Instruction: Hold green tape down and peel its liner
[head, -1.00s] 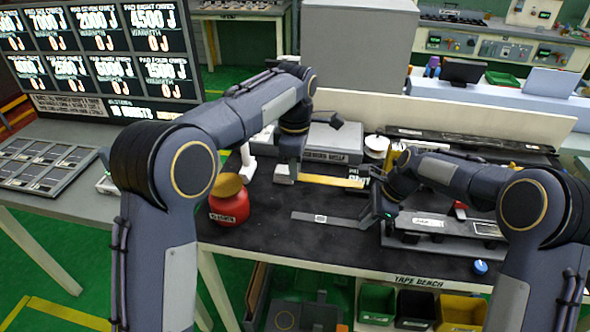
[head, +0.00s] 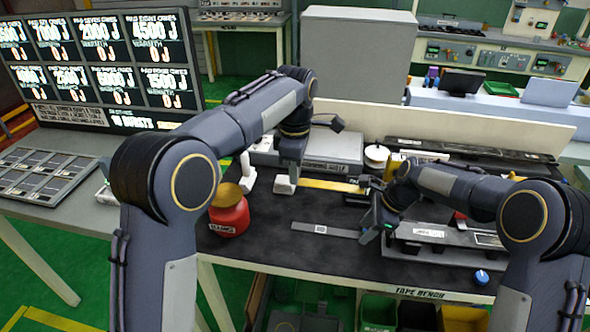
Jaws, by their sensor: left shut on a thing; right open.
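A flat grey strip (head: 318,228) with a small white-framed patch lies on the dark bench top; no strip looks clearly green, so I cannot tell which is the green tape. A yellow strip (head: 330,186) lies behind it. My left gripper (head: 285,186) is low at the yellow strip's left end, shut on what looks like a small white block; its fingers are hard to make out. My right gripper (head: 372,236) is open at the grey strip's right end. I cannot tell whether it touches the strip. No liner can be made out.
A red jar (head: 231,217) with a brown-gold lid stands left of the strips. A grey fixture (head: 440,236) and a blue knob (head: 482,277) are at the right. A grey box (head: 333,147) and a white reel (head: 376,154) stand behind. Bare bench lies in front of the grey strip.

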